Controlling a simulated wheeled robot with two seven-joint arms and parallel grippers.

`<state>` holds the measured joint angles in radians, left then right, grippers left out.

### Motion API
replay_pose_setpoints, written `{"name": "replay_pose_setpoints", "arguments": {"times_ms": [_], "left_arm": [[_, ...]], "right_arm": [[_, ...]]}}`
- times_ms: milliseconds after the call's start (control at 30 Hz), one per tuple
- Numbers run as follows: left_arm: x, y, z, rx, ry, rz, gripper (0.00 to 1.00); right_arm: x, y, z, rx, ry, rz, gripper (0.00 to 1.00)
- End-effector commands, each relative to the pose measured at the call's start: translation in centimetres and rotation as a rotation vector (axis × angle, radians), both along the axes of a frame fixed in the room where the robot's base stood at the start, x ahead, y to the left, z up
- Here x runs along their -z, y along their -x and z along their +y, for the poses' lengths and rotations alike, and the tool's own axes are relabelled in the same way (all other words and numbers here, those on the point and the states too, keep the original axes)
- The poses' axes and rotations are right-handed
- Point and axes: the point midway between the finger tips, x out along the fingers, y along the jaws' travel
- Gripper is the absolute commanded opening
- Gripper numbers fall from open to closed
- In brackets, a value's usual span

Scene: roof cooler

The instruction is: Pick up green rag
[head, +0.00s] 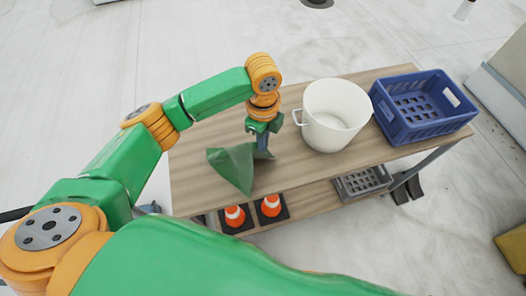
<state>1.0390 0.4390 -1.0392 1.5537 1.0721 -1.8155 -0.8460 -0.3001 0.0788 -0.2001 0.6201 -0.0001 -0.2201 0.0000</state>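The green rag (233,165) is at the left part of the wooden-topped table, near its front edge. It is creased and rises to a peak at my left gripper (262,147), with a darker fold to the right of the fingers. My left gripper points down from above, and its narrow fingers look closed on the rag's upper part. The fingertips are partly hidden by the cloth. I cannot tell whether the rag's lower corners touch the tabletop. My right gripper is not in view.
A white bucket (333,115) stands just right of my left gripper. A blue crate (421,106) is at the table's (195,190) right end. On the lower shelf are two orange cones (235,216) and a grey crate (362,182). The tabletop's left end is clear.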

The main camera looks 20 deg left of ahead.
Motion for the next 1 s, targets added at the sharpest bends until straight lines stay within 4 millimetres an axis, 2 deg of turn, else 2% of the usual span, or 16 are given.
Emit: {"name": "replay_pose_setpoints", "arguments": {"times_ms": [67, 133, 300, 500, 700, 800, 1000], "left_arm": [[-0.7, 0.0, 0.0, 0.0, 0.0, -0.001, 0.0], [-2.2, -0.1, 0.0, 0.001, 0.001, -0.004, 0.0], [-7.7, 0.0, 0.0, 0.002, 0.0, -0.005, 0.0], [-10.5, -0.1, 0.0, 0.0, -0.001, -0.004, 0.0], [-16.7, 0.0, 0.0, -0.003, -0.001, -0.006, 0.0], [-18.2, 0.0, 0.0, -0.001, -0.001, -0.002, 0.0], [-18.4, 0.1, 0.0, 0.001, 0.001, 0.002, 0.0]], "right_arm": [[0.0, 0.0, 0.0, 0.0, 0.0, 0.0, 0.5], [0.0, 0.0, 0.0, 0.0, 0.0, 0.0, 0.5], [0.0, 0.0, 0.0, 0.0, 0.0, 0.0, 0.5], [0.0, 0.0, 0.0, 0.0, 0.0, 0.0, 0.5], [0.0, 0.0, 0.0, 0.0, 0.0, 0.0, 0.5], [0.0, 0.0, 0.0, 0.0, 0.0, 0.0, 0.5], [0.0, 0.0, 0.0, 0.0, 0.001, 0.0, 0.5]]}}
